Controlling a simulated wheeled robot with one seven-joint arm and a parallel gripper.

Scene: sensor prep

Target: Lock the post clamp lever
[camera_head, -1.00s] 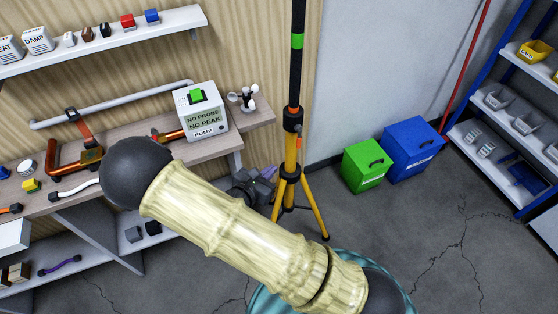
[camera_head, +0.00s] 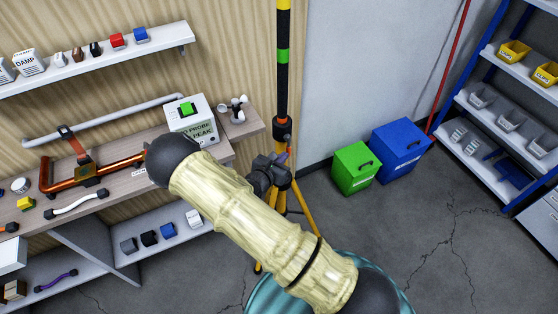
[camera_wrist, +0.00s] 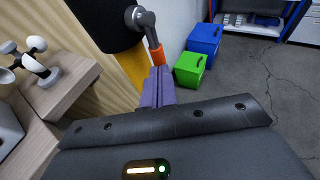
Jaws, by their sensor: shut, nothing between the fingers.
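The post (camera_head: 283,88) is a tall pole banded black, yellow and green on a yellow tripod. Its black clamp collar (camera_head: 282,129) sits where the legs meet; it fills the upper left of the wrist view (camera_wrist: 100,22). A grey clamp lever (camera_wrist: 146,22) with an orange tip (camera_wrist: 156,54) sticks out from the collar's right side and angles down. My gripper (camera_wrist: 158,70) has purple fingers, shut together and empty, with the tips just below the orange tip; I cannot tell whether they touch. In the head view my gripper (camera_head: 286,156) is just below the collar.
A workbench (camera_head: 135,185) with a white box (camera_head: 200,130) and a small white-cupped device (camera_head: 235,110) stands to the left of the post. Green (camera_head: 355,168) and blue (camera_head: 400,150) bins stand to the right. A shelf rack (camera_head: 500,120) is at far right. Floor between is clear.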

